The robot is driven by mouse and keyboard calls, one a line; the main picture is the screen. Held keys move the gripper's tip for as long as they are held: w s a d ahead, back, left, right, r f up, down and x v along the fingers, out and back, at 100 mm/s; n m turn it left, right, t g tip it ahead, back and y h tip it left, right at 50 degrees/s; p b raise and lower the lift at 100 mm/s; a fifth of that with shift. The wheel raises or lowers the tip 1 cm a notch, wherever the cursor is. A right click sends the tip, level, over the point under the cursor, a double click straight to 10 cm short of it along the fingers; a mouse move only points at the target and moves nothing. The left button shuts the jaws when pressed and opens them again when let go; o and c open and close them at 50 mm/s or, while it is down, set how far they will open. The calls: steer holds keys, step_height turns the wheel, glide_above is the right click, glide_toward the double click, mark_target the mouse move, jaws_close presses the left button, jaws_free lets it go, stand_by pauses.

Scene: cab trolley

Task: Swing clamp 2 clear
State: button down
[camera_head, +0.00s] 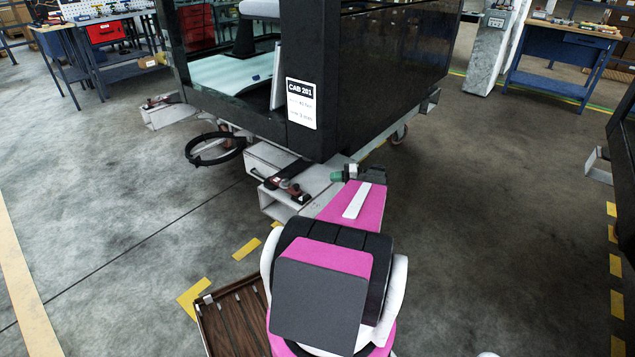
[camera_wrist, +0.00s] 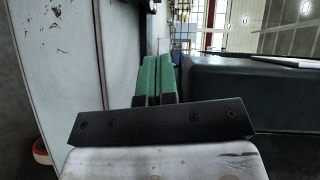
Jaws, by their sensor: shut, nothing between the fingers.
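A clamp (camera_head: 288,186) with a dark arm and reddish-brown parts sits on the trolley's pale front corner bracket. Another similar clamp (camera_head: 157,101) sits on the bracket at the trolley's left corner. I cannot read a number on either. My gripper (camera_head: 338,177) has green fingertips and is just right of the front clamp, beside the cab's lower corner, apart from the clamp. In the wrist view the green fingers (camera_wrist: 158,80) lie together with nothing between them. No clamp can be made out in the wrist view.
The dark cab (camera_head: 385,80) with the label CAB 201 (camera_head: 301,103) stands on the trolley. A black ring (camera_head: 214,149) hangs at the trolley's left side. A brown slatted tray (camera_head: 232,318) is at the lower left.

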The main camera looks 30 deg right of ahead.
steer(key=x, duration=0.9)
steer(key=a, duration=0.3)
steer(key=shift+s+a+f, duration=0.1)
steer(key=shift+s+f, duration=0.1)
steer(key=shift+f, duration=0.05)
steer(key=shift+a+f, duration=0.1)
steer(key=shift+a, duration=0.45)
steer(key=shift+s, duration=0.1)
